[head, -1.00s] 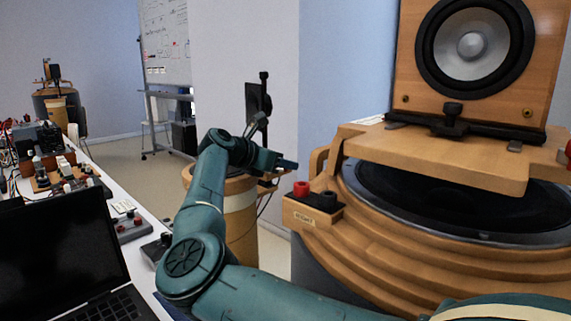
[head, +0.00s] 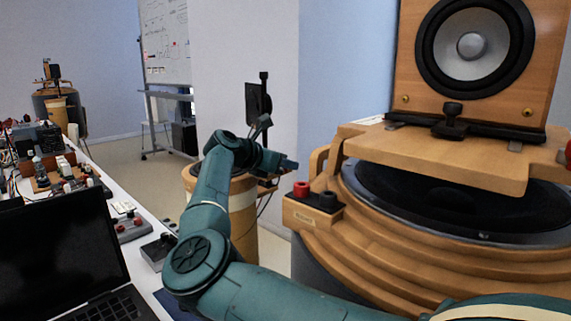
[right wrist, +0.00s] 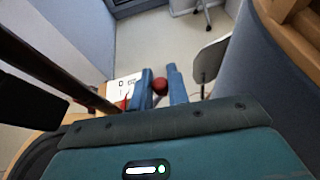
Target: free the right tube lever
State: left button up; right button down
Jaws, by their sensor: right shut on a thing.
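The tan tube (head: 243,222) stands beyond the table, behind my right arm, with a small dark speaker (head: 254,103) on an upright post above it. My right gripper (head: 290,165) is at the tube's upper right side. In the right wrist view, its two blue fingers (right wrist: 161,88) are shut on a round red knob (right wrist: 160,85), which looks like the lever's end. The lever's shaft cannot be made out, and the head view hides the knob. A white label (right wrist: 122,90) with dark marks and a red strip shows beside the fingers. My left gripper is out of view.
A large wooden ringed base (head: 400,245) with a big speaker (head: 470,45) stands close on the right. A red and a black terminal (head: 302,189) stick up at its near left edge. A laptop (head: 65,250) and electronics fill the table at left.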

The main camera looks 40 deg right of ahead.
jog(key=shift+t, duration=0.3)
jog(key=shift+w+d+n+t, duration=0.15)
jog(key=shift+n+t, duration=0.35)
jog(key=shift+n, duration=0.2)
jog(key=shift+w+d+n+t+y, duration=0.15)
jog(key=shift+w+n+t+y, duration=0.1)
jog(key=shift+n+t, duration=0.55)
jog(key=shift+w+d+n+t+y, duration=0.1)
jog(key=shift+w+n+t+y, duration=0.2)
jog(key=shift+n+t, duration=0.55)
jog(key=shift+w+d+n+t+y, duration=0.15)
jog(key=shift+w+n+t+y, duration=0.1)
jog(key=shift+n+t, duration=0.55)
jog(key=shift+t, duration=0.35)
jog(key=c, duration=1.4)
grip_release()
jog(key=shift+o, duration=0.2)
jog(key=shift+s, duration=0.1)
